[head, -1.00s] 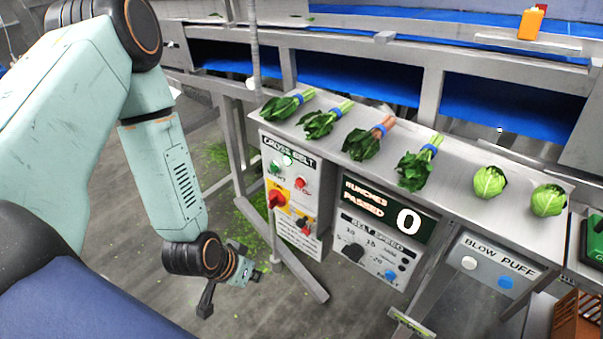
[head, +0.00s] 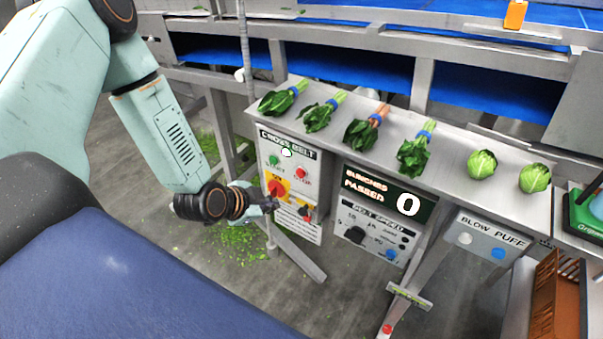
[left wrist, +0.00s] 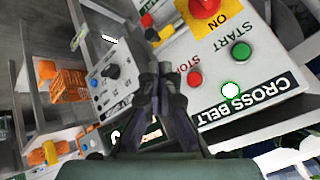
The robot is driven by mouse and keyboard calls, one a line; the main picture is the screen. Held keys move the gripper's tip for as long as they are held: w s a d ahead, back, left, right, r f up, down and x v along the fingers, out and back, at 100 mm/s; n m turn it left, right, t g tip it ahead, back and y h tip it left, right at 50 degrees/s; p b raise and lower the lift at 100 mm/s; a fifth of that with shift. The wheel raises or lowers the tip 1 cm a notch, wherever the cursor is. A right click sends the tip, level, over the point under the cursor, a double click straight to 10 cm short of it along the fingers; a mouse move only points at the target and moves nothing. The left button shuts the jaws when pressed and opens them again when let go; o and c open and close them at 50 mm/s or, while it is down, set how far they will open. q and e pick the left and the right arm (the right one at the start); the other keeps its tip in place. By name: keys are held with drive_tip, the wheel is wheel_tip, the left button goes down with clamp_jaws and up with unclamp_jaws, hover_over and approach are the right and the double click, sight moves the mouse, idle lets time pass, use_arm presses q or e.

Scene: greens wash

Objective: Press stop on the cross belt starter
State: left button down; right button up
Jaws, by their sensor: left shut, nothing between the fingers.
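The cross belt starter (head: 310,160) is a pale panel on the front of the bench. In the head view its red stop button (head: 301,172) is right of the green start button (head: 274,160). A red rotary switch on yellow (head: 278,188) is below them, and a white lamp (head: 286,152) is above. The left wrist view also shows the red stop button (left wrist: 194,77), the green start button (left wrist: 241,51) and the lit lamp (left wrist: 230,90). My left gripper (head: 272,204) is shut and empty in front of the panel's lower left part, below the stop button. My right gripper is out of view.
Several leafy bunches (head: 320,112) and two round green heads (head: 482,164) lie on the bench top. The floor is open before the bench.

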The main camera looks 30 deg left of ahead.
sight(301, 173)
use_arm(q)
drive_tip(key=shift+s+a, duration=0.1)
drive_tip(key=shift+s, duration=0.05)
drive_tip(key=shift+a, duration=0.15)
drive_tip(key=shift+f, duration=0.1)
drive_tip(key=w+b, duration=0.5)
drive_tip(key=w, duration=0.4)
drive_tip(key=shift+d+b, duration=0.35)
drive_tip(key=shift+d, duration=0.05)
drive_tip(key=shift+d, duration=0.1)
idle(0.4)
